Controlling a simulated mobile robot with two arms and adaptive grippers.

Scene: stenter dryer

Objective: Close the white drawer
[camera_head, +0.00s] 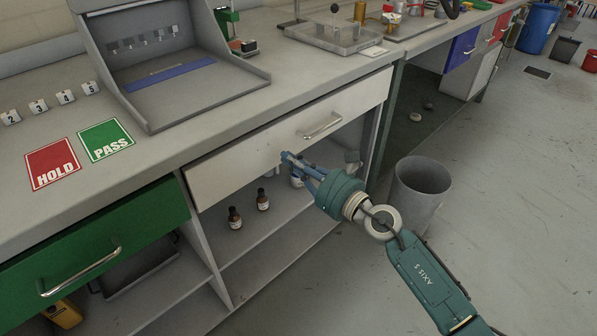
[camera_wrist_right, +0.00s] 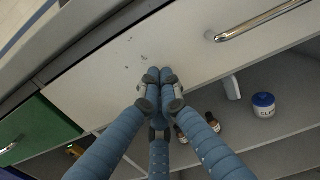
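The white drawer (camera_head: 250,155) has a long pale front with a metal bar handle (camera_head: 322,126) right of its middle. It sits under the grey worktop, and its front seems to stand out slightly; how far is hard to tell. My right gripper (camera_head: 287,157) is in front of the drawer's lower middle, left of and below the handle. In the right wrist view, its blue fingers (camera_wrist_right: 158,76) are drawn together, empty, against the view of the drawer front (camera_wrist_right: 130,55). Whether the tips touch the panel cannot be told. My left gripper is not in view.
A green drawer (camera_head: 95,240) is at the left. Brown bottles (camera_head: 235,218) and a white blue-lidded jar (camera_wrist_right: 264,104) stand on the open shelf below. A grey bin (camera_head: 420,185) stands right of my arm.

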